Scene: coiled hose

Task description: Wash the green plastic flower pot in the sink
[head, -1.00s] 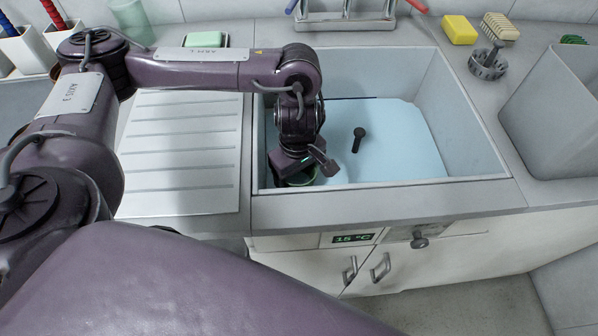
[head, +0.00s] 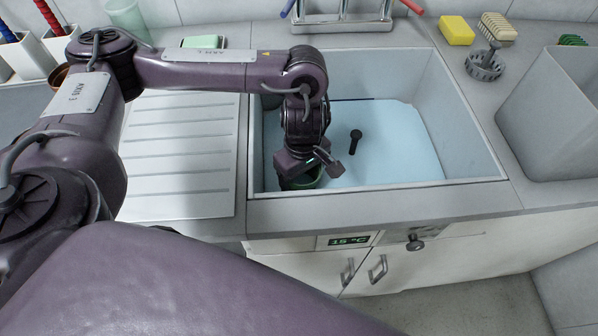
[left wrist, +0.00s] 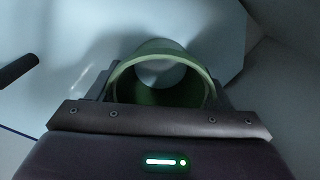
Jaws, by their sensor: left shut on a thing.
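The green plastic flower pot (head: 306,180) is in the front left part of the sink (head: 476,140), mostly hidden under my left gripper (head: 304,172) in the head view. In the left wrist view the pot (left wrist: 160,52) shows its open round mouth, and its inside looks empty. My left gripper (left wrist: 160,92) is shut on the pot, with a finger on each side of it. Light blue water (head: 400,150) covers the sink's floor. I cannot tell whether the pot touches the bottom. My right gripper is in neither view.
A dark upright plug handle (head: 355,136) stands in the sink. A ribbed drainboard (head: 180,150) lies left of it. A grey bin (head: 560,120) stands right.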

